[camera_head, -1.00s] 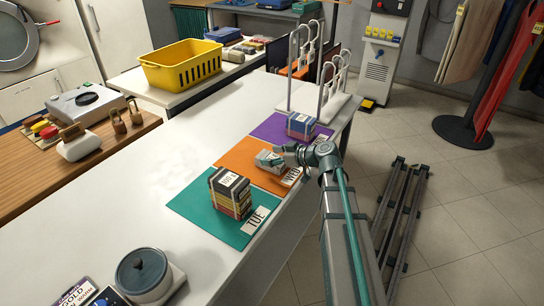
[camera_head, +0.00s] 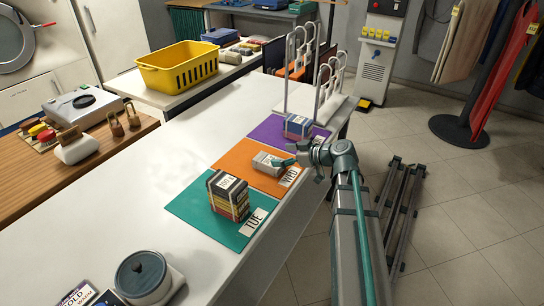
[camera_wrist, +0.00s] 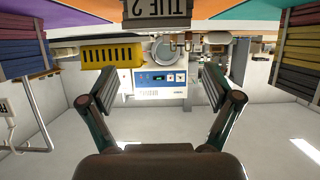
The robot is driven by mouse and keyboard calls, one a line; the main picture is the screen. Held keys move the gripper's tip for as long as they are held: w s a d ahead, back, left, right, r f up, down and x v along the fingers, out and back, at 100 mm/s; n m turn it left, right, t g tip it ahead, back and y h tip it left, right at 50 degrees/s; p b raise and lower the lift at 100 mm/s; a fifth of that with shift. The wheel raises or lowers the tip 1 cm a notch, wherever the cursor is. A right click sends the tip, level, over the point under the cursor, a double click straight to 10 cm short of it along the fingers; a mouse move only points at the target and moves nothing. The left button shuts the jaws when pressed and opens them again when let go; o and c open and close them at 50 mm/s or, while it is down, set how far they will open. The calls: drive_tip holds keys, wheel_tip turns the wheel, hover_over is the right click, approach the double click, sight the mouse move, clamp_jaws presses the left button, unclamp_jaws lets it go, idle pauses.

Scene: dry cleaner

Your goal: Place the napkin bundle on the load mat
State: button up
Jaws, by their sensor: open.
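Three bundles lie on coloured mats along the white table. A tall banded stack (camera_head: 228,197) is on the teal mat (camera_head: 192,207) marked TUE. A low, pale grey bundle (camera_head: 266,162) is on the orange mat (camera_head: 232,160) marked WED. A blue-violet bundle (camera_head: 298,126) is on the purple mat (camera_head: 268,130). I cannot tell which is the napkin bundle or which mat is the load mat. My gripper (camera_head: 292,152) is just right of the pale bundle, at the table's right side. In the wrist view its fingers (camera_wrist: 159,92) are apart with nothing between them.
A white wire rack (camera_head: 318,85) stands at the table's far end. A lidded dark pot (camera_head: 143,275) is at the near end. A yellow basket (camera_head: 178,66) sits on another table behind. The table left of the mats is clear. Folded grey rails (camera_head: 403,215) stand on the floor at right.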

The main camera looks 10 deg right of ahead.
drive_tip(key=v, duration=0.6)
idle(0.3)
